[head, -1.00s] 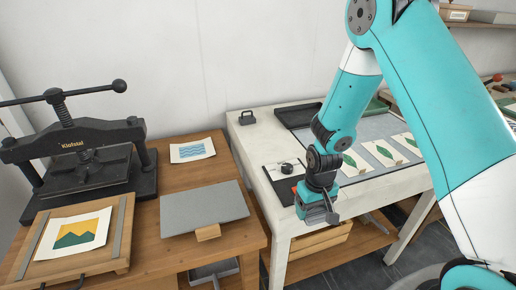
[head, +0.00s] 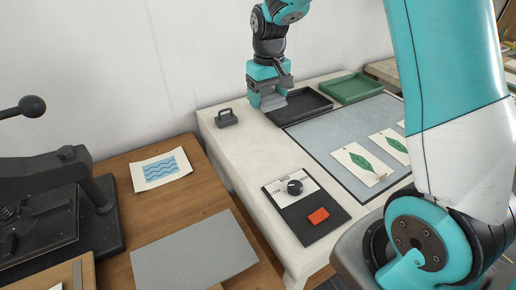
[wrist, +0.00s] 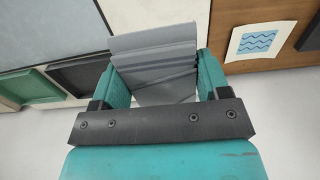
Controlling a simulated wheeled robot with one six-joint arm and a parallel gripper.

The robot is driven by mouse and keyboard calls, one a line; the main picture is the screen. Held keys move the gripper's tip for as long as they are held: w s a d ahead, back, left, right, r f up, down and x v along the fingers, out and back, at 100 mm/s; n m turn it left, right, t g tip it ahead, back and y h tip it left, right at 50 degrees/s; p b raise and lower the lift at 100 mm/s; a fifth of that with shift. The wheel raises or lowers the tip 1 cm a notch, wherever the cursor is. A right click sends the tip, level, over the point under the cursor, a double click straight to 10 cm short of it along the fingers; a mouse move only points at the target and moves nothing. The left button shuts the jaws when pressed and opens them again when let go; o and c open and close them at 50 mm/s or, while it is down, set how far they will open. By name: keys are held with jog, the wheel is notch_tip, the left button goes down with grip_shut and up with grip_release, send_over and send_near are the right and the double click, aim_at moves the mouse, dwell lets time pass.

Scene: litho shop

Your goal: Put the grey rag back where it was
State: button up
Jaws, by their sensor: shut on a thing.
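The grey rag (head: 272,103) hangs folded from my gripper (head: 268,92) in the head view, over the back of the white bench near the wall. It looks raised above the bench top, close to the left end of a black tray; the exact height is hard to tell. In the wrist view the rag (wrist: 155,60) shows as grey folds pinched between the two teal fingers of my gripper (wrist: 155,85). Its far end sticks out past the fingertips.
A black tray (head: 325,102) and a green tray (head: 352,80) stand at the bench back. A grey metal block (head: 227,118) sits left. A dial panel (head: 330,228) and leaf prints (head: 358,165) lie nearer. The bench's back-left strip (head: 235,150) is clear. A press (head: 40,225) stands far left.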

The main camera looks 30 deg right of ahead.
aim_at(266, 159)
notch_tip(266, 159, down, 20)
jog(key=p, duration=0.3)
jog(key=shift+d+r, duration=0.1)
jog(key=shift+r, duration=0.05)
jog(key=o, duration=0.9)
